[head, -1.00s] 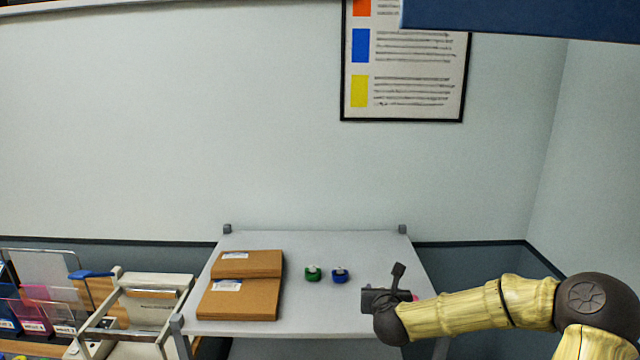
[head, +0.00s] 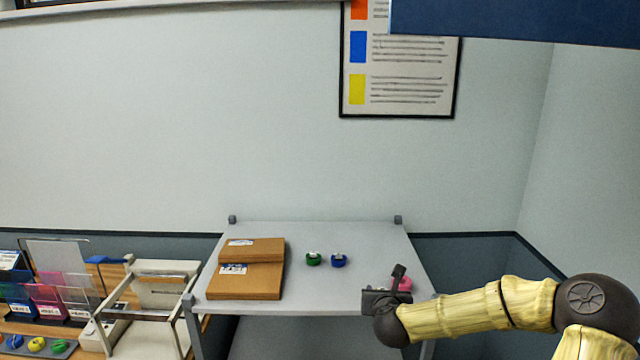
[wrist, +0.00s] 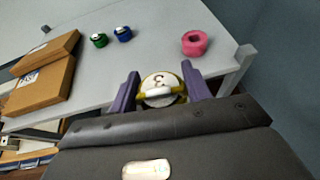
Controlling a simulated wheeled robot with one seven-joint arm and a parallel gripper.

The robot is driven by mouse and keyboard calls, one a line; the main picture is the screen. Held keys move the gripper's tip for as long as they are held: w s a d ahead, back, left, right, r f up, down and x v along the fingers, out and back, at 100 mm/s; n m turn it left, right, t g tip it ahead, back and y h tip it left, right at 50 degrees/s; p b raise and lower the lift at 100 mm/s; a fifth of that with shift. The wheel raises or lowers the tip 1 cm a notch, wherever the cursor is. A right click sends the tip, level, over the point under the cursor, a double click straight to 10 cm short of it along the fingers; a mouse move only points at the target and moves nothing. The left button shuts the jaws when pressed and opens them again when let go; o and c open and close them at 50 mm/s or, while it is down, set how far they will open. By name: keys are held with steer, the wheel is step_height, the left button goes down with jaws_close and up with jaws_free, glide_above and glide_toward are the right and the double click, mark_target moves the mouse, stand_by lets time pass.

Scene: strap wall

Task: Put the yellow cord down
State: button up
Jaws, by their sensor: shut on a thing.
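My gripper (wrist: 161,92) is shut on the yellow cord (wrist: 178,97), a small yellow coil with a white round face bearing a dark mark. The coil sits between the two purple fingers in the wrist view, overlapping the near edge of the grey table (wrist: 150,40). In the head view my gripper (head: 398,278) shows over the right front part of that table (head: 330,295); the yellow cord cannot be made out there. I cannot tell its height above the table.
A pink roll (wrist: 195,43) lies on the table just beyond my gripper. A green roll (head: 313,259) and a blue roll (head: 339,260) lie mid-table. Two brown boxes (head: 245,282) fill the left side. The table's back is clear.

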steer(key=s+f+b, duration=0.3)
steer(key=s+f, duration=0.3)
steer(key=f, duration=0.9)
steer(key=s+f+n+y+b, duration=0.1)
steer(key=s+f+b, duration=0.2)
steer(key=f, duration=1.3)
steer(key=s, duration=0.3)
steer(key=shift+a, duration=0.1)
steer(key=s+f, duration=0.4)
steer(key=f, duration=0.1)
steer(key=shift+s+f, duration=0.2)
steer(key=shift+f, duration=0.05)
